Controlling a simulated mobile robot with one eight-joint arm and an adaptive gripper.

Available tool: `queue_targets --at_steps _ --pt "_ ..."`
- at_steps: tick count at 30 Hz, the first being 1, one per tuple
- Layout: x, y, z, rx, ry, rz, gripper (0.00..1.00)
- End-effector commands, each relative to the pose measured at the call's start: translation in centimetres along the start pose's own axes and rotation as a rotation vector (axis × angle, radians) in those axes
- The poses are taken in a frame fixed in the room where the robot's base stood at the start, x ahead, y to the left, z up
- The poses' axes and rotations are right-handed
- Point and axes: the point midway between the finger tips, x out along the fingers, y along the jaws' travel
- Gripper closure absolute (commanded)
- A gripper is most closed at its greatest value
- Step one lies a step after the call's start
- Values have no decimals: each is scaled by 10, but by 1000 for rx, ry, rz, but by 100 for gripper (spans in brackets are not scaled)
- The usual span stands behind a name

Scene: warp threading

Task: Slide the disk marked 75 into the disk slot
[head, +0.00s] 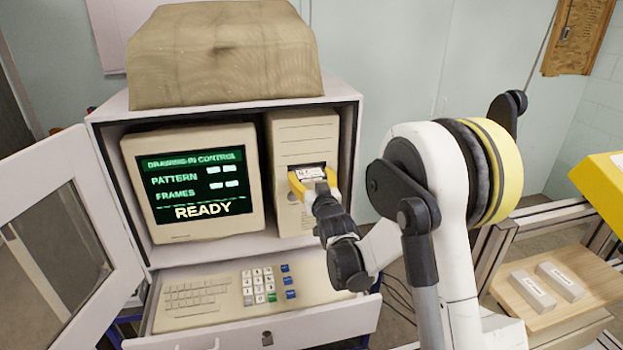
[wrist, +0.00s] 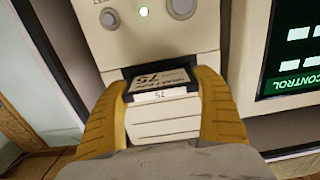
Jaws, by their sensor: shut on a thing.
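The disk marked 75 (wrist: 160,84) is dark with a white label, and its 75 reads clearly in the wrist view. My gripper (head: 313,178) has yellow fingers and is shut on the disk, with one finger at each side of it, as the wrist view (wrist: 164,100) shows. The disk is at the dark disk slot (wrist: 131,71) on the front of the beige computer tower (head: 304,130). Its far edge appears to be at or inside the opening, while its labelled part shows outside. How deep it sits I cannot tell.
The tower stands in a white cabinet (head: 227,110) beside a monitor (head: 193,181) reading READY. An open door (head: 60,235) is at left, and a keyboard drawer (head: 250,320) extends below. A wooden board (head: 560,300) with two pale blocks is at right.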

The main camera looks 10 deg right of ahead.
Motion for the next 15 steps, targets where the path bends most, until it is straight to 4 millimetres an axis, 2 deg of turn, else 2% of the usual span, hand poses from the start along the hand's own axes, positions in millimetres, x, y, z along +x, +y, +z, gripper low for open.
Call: queue_targets --at_steps 15 --pt "26 0 1 0 0 0 52"
